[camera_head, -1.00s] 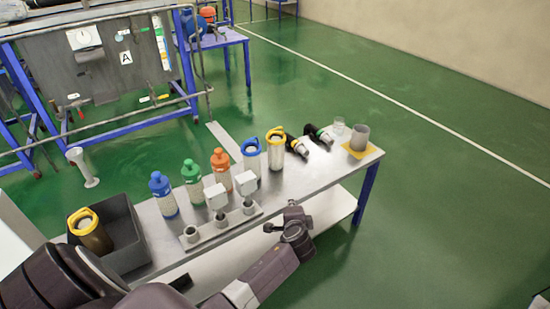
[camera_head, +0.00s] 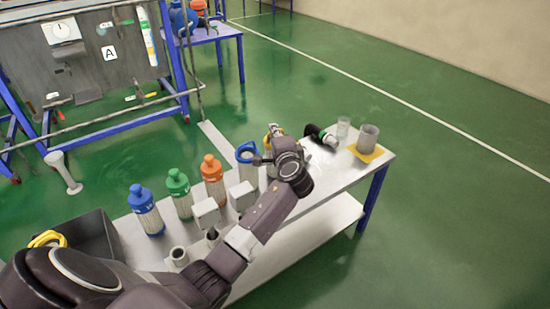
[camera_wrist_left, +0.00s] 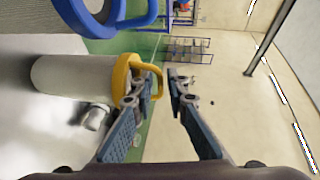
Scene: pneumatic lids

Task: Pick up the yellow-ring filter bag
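The yellow-ring filter bag (camera_head: 267,131) stands on the table in the head view, mostly hidden behind my left gripper (camera_head: 272,146). In the left wrist view its pale body (camera_wrist_left: 72,76) lies sideways in the picture, with the yellow ring and handle (camera_wrist_left: 124,75) toward my fingers. My left gripper (camera_wrist_left: 164,80) is open, its fingertips at the handle. One finger overlaps the handle in the picture; I cannot tell whether they touch. Another yellow-ring bag (camera_head: 47,239) is in the grey crate (camera_head: 98,232). My right gripper is not in view.
A blue-ring bag (camera_head: 247,153) stands close beside, also large in the left wrist view (camera_wrist_left: 90,12). Blue (camera_head: 145,210), green (camera_head: 179,192) and orange (camera_head: 213,180) bottles line the table. A green-banded black fitting (camera_head: 320,137), a glass (camera_head: 343,127) and a grey cup (camera_head: 367,138) stand right.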

